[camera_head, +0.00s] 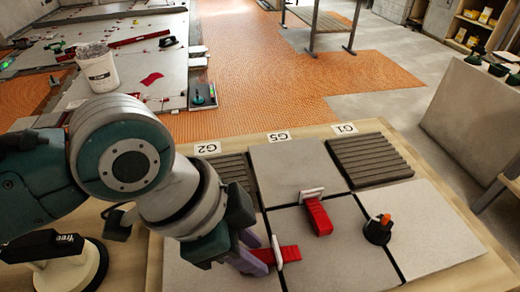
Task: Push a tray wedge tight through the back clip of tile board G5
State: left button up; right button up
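The tile board (155,262) fills the front, with pale tiles, dark ribbed patches and tags reading G2, G5 (279,137) and G1. One white clip (312,193) stands at the joint in front of the tile beside the G5 tag, with a red wedge (319,217) lying through or against it. A second white clip (277,252) stands nearer, with another red wedge (290,254) passing through it sideways. My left gripper (250,260) is low at the left end of this nearer wedge. Its fingers overlap there; whether they grip is unclear. My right gripper is out of view.
A dark round tool with an orange tip (378,229) stands on the right tile. A suction lifter (68,264) lies at lower left. A white bucket (98,68) stands on the tiled floor beyond. A grey bench (478,115) is at right.

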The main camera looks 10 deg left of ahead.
pick_arm(q)
jog(key=o, duration=0.4)
jog(key=shift+f, duration=0.1)
jog(key=s+a+r+n+t+p, duration=0.1)
jog(key=s+a+r+n+p, duration=0.15)
jog(key=r+p, duration=0.4)
jog(key=s+a+r+n+t+p, duration=0.1)
jog(key=s+r+n+p, duration=0.2)
jog(key=r, duration=0.7)
jog(key=s+a+r+n+y+p, duration=0.2)
jog(key=s+a+n, duration=0.2)
jog(key=a, duration=0.2)
jog(key=s+a+r+n+y+p, duration=0.2)
jog(key=s+a+n+p, duration=0.15)
jog(key=a, duration=0.25)
jog(key=shift+m, duration=0.3)
jog(key=r+p, duration=3.6)
jog(key=shift+w+d+r, duration=0.25)
jog(key=shift+r, duration=0.15)
